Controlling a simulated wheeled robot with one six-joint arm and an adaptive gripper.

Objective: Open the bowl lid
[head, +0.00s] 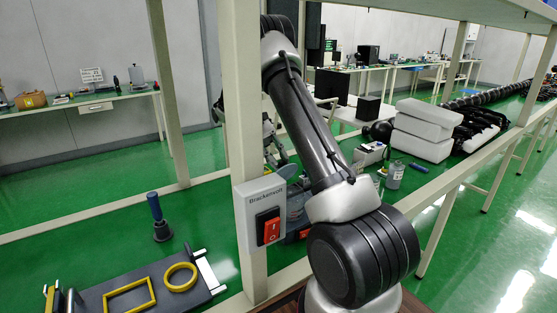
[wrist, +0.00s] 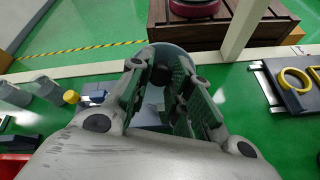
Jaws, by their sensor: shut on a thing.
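My gripper (wrist: 166,68) shows in the wrist view with its two fingers closed around a dark, rounded piece, which looks like the bowl lid (wrist: 172,49). Only its curved upper edge and a dark part between the fingers show. In the head view my gripper (head: 276,145) is mostly hidden behind the white post and my arm. A grey rounded thing, perhaps the bowl (head: 296,201), shows below it, largely hidden by the switch box and my arm. I cannot tell whether lid and bowl touch.
A white post with a switch box (head: 259,217) stands close to my arm. A blue-handled tool (head: 157,215) and a dark board with yellow frames (head: 118,293) are at left. A clear bottle (head: 395,175) stands at right. Green surface between the tool and post is clear.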

